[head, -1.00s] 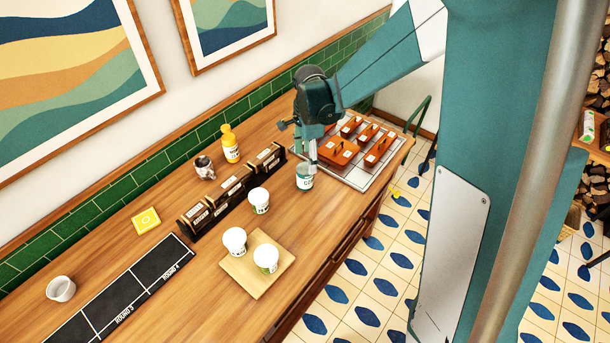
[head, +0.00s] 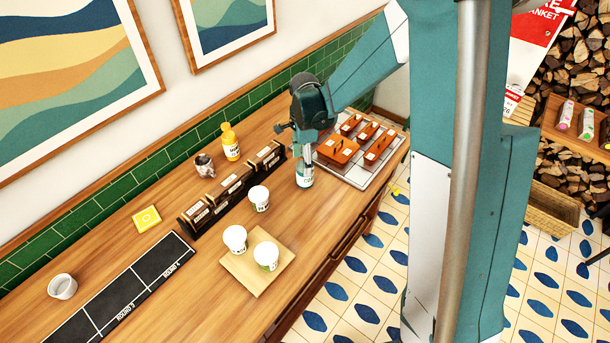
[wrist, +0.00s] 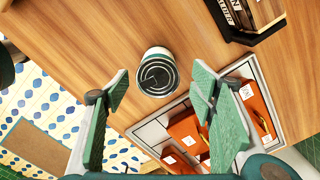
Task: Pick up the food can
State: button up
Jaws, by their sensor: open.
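The food can (head: 305,180) is a small white and teal can standing upright on the wooden counter, just left of the tray of orange boxes. In the wrist view its round dark lid with pale rings (wrist: 157,76) faces the camera. My gripper (head: 301,158) hangs over the can in the head view and partly covers it. In the wrist view my gripper (wrist: 160,92) is open, with one green pad on each side of the can's near edge. Nothing is between the pads, and I see no contact with the can.
A tray (head: 378,175) of several orange boxes lies to the can's right. A dark rack of boxes (head: 232,187) stands to its left, with white cups (head: 259,198) nearby. A yellow bottle (head: 230,143) stands behind. The counter's front edge is close to the can.

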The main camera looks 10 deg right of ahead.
aim_at(302, 183)
jog(key=shift+f, duration=0.55)
jog(key=shift+s+f, duration=0.15)
jog(key=shift+f, duration=2.45)
jog(key=c, duration=1.2)
